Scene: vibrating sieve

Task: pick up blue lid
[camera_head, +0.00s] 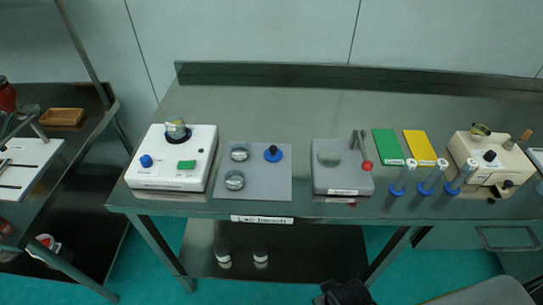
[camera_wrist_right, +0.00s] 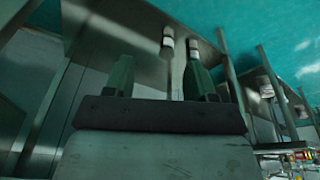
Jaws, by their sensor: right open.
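The blue lid (camera_head: 273,153), a round blue disc with a dark knob, lies on the grey mat (camera_head: 265,189) on the metal table. Two round metal sieve pieces, an upper one (camera_head: 239,152) and a lower one (camera_head: 235,180), sit on the mat left of the lid. My right gripper (camera_wrist_right: 160,75) is open and empty in the wrist view, its two green fingers apart. In the head view its dark part (camera_head: 345,292) shows at the bottom edge, well in front of the table and away from the lid. My left gripper is not in view.
A white shaker machine (camera_head: 172,172) stands left of the mat. A grey scale (camera_head: 343,181) stands to its right, with green (camera_head: 387,147) and yellow (camera_head: 419,148) plates and several blue-based cylinders farther right. The table behind the mat is clear.

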